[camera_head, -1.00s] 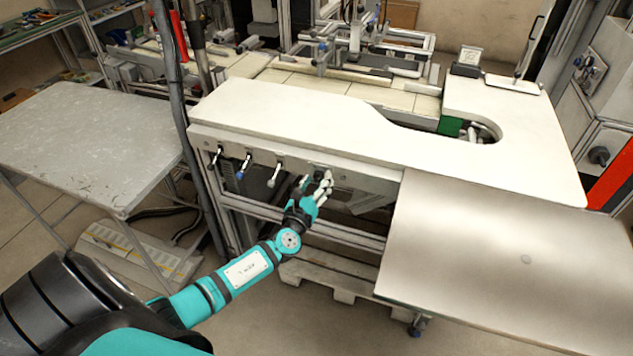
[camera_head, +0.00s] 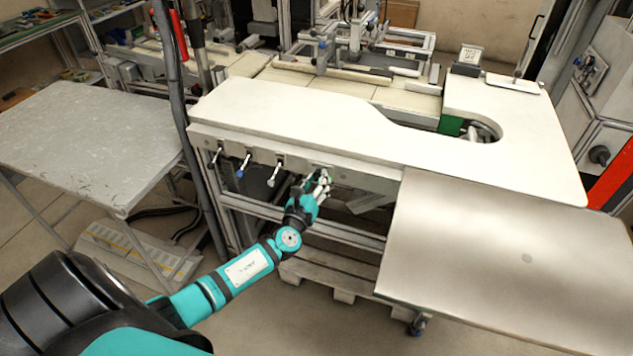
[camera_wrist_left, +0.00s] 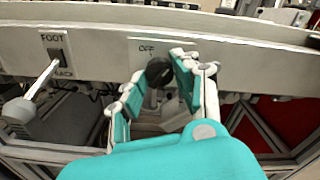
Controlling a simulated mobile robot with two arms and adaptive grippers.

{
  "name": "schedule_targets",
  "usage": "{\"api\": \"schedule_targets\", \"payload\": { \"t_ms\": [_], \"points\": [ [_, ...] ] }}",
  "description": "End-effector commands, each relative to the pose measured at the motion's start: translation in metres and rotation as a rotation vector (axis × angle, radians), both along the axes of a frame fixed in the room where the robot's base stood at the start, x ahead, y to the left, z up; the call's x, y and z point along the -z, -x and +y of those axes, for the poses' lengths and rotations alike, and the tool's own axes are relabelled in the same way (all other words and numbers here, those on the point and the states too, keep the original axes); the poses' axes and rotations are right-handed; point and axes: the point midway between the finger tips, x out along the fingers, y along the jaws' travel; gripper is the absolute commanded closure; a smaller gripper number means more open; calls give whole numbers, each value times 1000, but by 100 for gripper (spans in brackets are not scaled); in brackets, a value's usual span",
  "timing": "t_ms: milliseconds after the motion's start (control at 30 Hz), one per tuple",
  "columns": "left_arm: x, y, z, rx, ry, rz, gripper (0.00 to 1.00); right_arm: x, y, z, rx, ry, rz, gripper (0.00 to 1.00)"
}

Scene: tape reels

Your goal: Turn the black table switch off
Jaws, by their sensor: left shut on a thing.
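The black table switch shows in the left wrist view as a dark round knob (camera_wrist_left: 158,71) on the front rail, below a label reading "OFF". My left gripper (camera_wrist_left: 154,84) has its teal-padded fingers on either side of the knob and is shut on it. The knob's lower part is partly hidden by the fingers. In the head view my left gripper (camera_head: 321,180) is at the front edge of the white table (camera_head: 300,122), and the knob cannot be made out there. My right gripper is not in view.
The grey one is close in the left wrist view (camera_wrist_left: 20,110). A lower metal panel (camera_head: 480,255) lies to the right.

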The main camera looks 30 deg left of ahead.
Motion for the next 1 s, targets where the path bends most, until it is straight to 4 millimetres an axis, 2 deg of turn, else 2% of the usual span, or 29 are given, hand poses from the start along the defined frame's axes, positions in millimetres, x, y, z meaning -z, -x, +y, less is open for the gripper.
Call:
{"api": "schedule_targets", "payload": {
  "t_ms": [267,600,1000],
  "points": [
    [4,0,0,1,153,-37,100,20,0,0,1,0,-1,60],
    [4,0,-1,1,461,-111,100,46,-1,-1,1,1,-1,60],
    [2,0,-1,-1,825,-198,100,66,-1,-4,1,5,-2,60]
  ]
}}
